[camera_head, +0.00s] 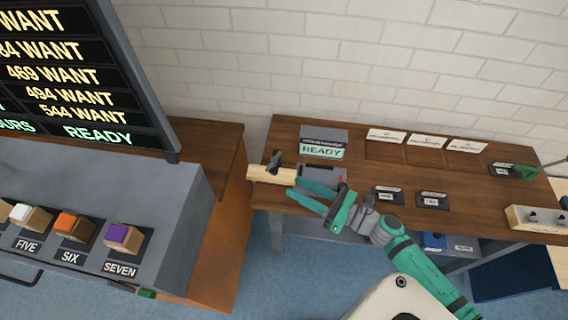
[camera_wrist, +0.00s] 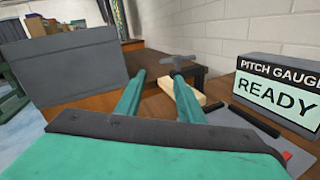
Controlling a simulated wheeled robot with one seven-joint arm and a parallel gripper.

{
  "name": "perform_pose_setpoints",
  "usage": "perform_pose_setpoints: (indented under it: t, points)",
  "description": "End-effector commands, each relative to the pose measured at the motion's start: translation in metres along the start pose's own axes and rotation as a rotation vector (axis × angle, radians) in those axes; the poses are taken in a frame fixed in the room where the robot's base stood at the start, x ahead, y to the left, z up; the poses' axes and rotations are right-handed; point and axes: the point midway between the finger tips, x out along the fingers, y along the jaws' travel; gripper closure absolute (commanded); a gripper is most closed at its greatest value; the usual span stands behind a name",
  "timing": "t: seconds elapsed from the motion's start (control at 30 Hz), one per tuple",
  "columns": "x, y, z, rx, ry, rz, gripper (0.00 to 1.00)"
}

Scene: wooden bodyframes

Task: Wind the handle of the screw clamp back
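The screw clamp shows as a dark grey upright handle (camera_head: 275,160) at the left end of the workbench, beside a pale wooden bar (camera_head: 270,174). In the wrist view the grey T-shaped handle (camera_wrist: 178,60) stands just beyond the tip of my right finger, with the pale wooden bar (camera_wrist: 192,91) below it. My gripper (camera_head: 292,188) is just in front of the bar, its two teal fingers apart. In the wrist view my gripper (camera_wrist: 160,74) is open with nothing clearly between the fingers. I cannot tell whether a finger touches the handle.
A grey fixture (camera_head: 322,177) lies right of the wooden bar, with the pitch gauge READY sign (camera_head: 322,152) behind it. A grey console (camera_head: 178,205) stands at left.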

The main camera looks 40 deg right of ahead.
Motion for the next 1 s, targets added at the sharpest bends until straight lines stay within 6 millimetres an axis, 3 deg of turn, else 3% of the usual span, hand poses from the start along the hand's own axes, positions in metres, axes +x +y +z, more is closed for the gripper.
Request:
perform_pose_setpoints:
  t: [0.27, 0.5, 0.6, 0.73, 0.9, 1.0]
  points:
    - [-0.047, 0.091, -0.076, 0.841, -0.012, -0.137, 0.65]
    - [-0.067, 0.205, -0.123, 1.771, -0.168, -0.267, 0.69]
    - [-0.066, 0.250, -0.129, 2.136, -0.270, -0.294, 0.69]
    - [-0.059, 0.295, -0.127, 2.516, -0.399, -0.297, 0.69]
    - [-0.051, 0.325, -0.121, 2.792, -0.507, -0.278, 0.69]
    - [-0.049, 0.331, -0.119, 2.850, -0.530, -0.273, 0.69]
